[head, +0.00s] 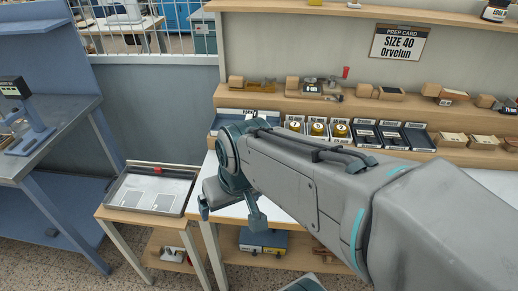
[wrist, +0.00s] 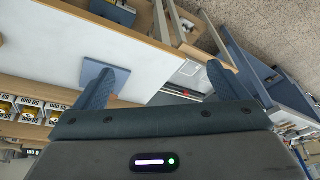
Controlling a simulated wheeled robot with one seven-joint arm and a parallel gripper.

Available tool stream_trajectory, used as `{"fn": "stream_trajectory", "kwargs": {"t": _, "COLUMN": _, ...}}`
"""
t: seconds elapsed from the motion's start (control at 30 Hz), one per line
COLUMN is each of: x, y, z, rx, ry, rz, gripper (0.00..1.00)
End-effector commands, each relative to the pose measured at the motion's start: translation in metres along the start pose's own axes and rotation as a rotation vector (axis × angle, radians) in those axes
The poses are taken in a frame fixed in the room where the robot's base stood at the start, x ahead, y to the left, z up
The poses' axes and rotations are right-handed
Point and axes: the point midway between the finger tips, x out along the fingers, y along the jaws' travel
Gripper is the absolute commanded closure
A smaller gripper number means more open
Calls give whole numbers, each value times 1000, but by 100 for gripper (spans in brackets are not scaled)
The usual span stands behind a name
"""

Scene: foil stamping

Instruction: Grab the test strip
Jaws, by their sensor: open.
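My gripper (head: 230,212) is open and empty, hanging over the left end of the white-topped workbench (head: 233,209) in the head view. In the wrist view my gripper (wrist: 161,70) shows its two fingers wide apart, with nothing between them but the bench top and floor area beyond. I cannot make out a test strip for certain in either view. A flat blue pad (wrist: 120,76) lies on the white bench top, partly behind the left finger. My arm hides much of the bench in the head view.
A grey tray (head: 184,206) with pale sheets and a red item (head: 160,171) stands on a low side table at left. Small labelled bins with gold rolls (head: 318,129) line the bench's back, below shelves of wooden blocks. A prep card (head: 400,43) reads "SIZE 40 Orvelun".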

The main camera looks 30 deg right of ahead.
Motion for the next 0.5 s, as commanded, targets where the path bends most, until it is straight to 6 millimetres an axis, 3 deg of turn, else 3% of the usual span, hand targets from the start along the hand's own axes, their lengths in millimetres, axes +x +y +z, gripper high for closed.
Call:
{"fn": "stream_trajectory", "kwargs": {"t": 0.2, "x": 51, "y": -39, "z": -66, "rx": 134, "ry": 161, "rz": -167, "gripper": 0}}
{"fn": "stream_trajectory", "kwargs": {"t": 0.3, "x": 79, "y": -47, "z": -100, "rx": 244, "ry": 255, "rz": -193, "gripper": 0}}
{"fn": "stream_trajectory", "kwargs": {"t": 0.5, "x": 137, "y": -32, "z": -147, "rx": 469, "ry": 444, "rz": -84, "gripper": 0}}
